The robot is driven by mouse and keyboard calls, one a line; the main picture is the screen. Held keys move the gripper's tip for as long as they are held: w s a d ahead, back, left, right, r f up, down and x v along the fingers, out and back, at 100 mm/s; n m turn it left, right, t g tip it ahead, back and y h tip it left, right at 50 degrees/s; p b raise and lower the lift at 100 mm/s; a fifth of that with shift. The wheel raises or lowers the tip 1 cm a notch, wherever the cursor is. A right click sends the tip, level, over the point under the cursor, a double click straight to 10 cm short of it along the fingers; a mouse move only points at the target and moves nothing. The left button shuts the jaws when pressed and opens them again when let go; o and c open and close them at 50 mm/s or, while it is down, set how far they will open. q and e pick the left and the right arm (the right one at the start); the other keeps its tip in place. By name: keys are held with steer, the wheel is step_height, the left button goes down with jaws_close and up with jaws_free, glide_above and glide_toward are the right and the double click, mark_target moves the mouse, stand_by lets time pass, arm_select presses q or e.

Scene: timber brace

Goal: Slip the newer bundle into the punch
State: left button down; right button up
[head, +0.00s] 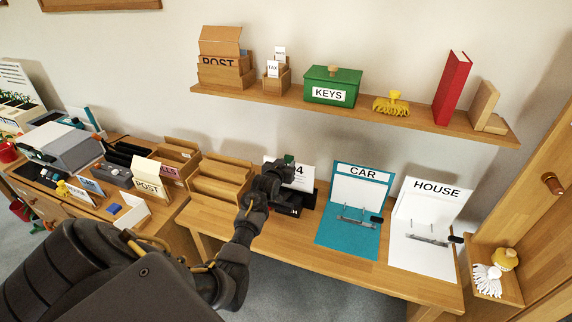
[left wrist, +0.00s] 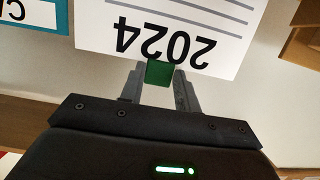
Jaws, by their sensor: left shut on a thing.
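My left gripper (head: 286,166) is shut on a small green clip (left wrist: 159,73) at the edge of a white paper bundle marked 2024 (left wrist: 200,25). In the left wrist view the bundle's print is upside down. In the head view the bundle (head: 302,171) stands roughly upright behind my gripper, with only a "4" readable. A black device (head: 308,199), seemingly the punch, sits on the desk just below the bundle, partly hidden by my arm. I cannot tell whether the bundle's lower edge is inside it. My right gripper is not in view.
A teal CAR folder (head: 334,235) and a white HOUSE folder (head: 420,258) lie open to the right. A wooden rack (head: 222,180) stands left of my gripper. A shelf (head: 365,117) above bears the green KEYS box (head: 331,86) and a red binder (head: 451,88).

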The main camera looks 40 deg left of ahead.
arm_select(q)
steer(key=shift+f+b, duration=1.2)
steer(key=shift+f, duration=0.55)
steer(key=shift+c, duration=2.3)
jaws_free()
step_height(320, 180, up, 8)
steer(key=p, duration=0.7)
steer(key=shift+p, duration=0.3)
